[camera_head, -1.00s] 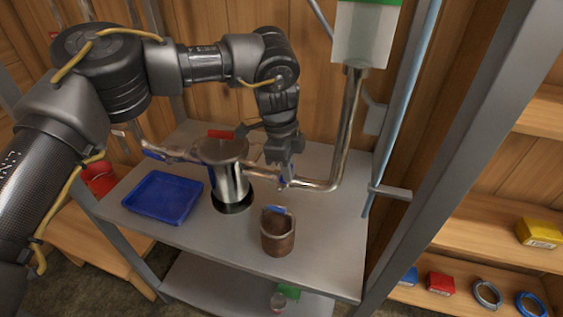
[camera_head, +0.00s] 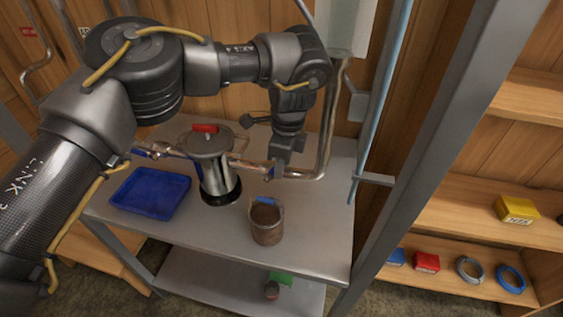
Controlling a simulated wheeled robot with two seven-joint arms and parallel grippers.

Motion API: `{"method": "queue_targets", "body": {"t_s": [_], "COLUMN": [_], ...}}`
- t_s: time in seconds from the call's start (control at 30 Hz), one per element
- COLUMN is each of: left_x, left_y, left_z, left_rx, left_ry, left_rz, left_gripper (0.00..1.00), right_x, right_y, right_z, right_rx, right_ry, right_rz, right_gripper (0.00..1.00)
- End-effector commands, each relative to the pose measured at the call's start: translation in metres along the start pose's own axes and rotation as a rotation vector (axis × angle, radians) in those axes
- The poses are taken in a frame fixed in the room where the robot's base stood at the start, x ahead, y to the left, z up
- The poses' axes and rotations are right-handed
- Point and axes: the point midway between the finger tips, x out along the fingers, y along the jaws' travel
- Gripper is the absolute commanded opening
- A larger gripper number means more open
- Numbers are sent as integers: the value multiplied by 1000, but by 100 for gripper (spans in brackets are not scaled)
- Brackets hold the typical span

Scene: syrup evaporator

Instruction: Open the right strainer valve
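The steel strainer (camera_head: 217,180) stands on the grey metal table, with a lid (camera_head: 207,143) that has a red handle (camera_head: 205,128). A pipe runs from its right side to a riser (camera_head: 327,130). The right valve shows as a small blue handle (camera_head: 269,173) on this pipe, partly hidden by my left gripper. Another blue valve handle (camera_head: 147,153) is on the left pipe. My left gripper (camera_head: 279,170) points down at the right pipe, close beside the right valve handle. Its finger gap and any contact are too small to tell. My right gripper is out of view.
A blue tray (camera_head: 150,193) lies left of the strainer. A brown pot (camera_head: 267,224) with a blue piece at its rim stands in front of the right pipe. A grey post (camera_head: 447,130) rises at the right. The table's front right is clear.

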Motion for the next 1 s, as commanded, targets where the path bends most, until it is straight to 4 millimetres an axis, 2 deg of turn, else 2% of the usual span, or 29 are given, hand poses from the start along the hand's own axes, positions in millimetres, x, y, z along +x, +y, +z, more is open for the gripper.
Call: {"method": "queue_targets", "body": {"t_s": [0.17,0.27,0.7,0.83,1.0], "left_x": [-2,-10,-92,-104,-108], "left_y": [0,-1,-1,-1,0], "left_z": [0,0,0,0,-1], "left_rx": [0,0,-1,-1,1], "left_ry": [0,-1,-3,-1,0], "left_rz": [0,-3,-3,-2,1], "left_gripper": [29,29,29,29,29], "right_x": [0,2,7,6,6], "right_y": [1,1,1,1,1], "right_z": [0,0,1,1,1], "right_rx": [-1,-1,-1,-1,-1], "right_ry": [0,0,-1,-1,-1], "right_rz": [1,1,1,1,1], "right_gripper": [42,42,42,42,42]}}
